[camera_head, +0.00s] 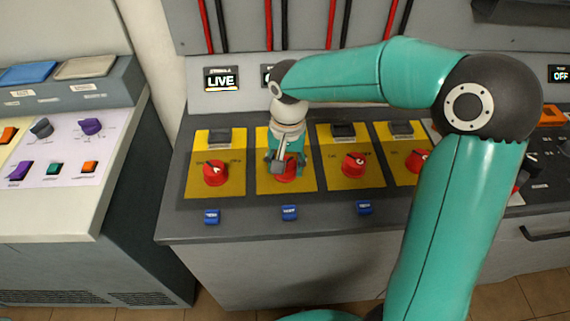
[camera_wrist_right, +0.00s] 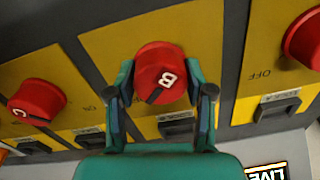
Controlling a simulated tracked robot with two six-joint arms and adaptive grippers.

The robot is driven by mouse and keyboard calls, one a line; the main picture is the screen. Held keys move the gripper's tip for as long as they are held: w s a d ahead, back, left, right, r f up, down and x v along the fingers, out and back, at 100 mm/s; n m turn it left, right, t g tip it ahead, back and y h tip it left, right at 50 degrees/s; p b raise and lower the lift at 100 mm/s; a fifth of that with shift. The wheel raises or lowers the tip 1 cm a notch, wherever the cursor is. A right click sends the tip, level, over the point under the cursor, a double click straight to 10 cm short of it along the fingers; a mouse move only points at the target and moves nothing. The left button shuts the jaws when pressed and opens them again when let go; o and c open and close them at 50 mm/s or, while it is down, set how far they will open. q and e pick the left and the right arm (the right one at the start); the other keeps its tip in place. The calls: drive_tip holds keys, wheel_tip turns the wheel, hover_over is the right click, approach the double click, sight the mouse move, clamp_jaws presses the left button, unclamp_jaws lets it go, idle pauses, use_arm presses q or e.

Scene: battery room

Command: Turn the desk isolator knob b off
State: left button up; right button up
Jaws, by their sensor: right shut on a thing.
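Desk isolator knob b (camera_head: 287,174) is a round red knob on a yellow plate (camera_head: 305,182), second from the left in the row. In the right wrist view, knob b (camera_wrist_right: 158,66) shows a white letter B and a dark pointer line. My right gripper (camera_head: 283,162) comes down on the knob from above. In the wrist view the right gripper's fingers (camera_wrist_right: 160,84) stand on both sides of the knob, shut on it. The gripper hides part of the knob and its plate markings in the head view. My left gripper is out of view.
Similar red knobs stand on yellow plates to the left (camera_head: 215,173) and right (camera_head: 353,165). Small blue tags (camera_head: 289,213) line the desk front. A display (camera_head: 221,79) at left reads LIVE; the one beside it is mostly hidden behind my arm. Another console (camera_head: 75,190) stands at left.

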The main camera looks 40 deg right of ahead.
drive_tip(key=o, duration=1.2)
drive_tip(key=shift+c, duration=0.2)
wheel_tip(320, 180, up, 12)
drive_tip(key=shift+s+d+f, duration=0.1)
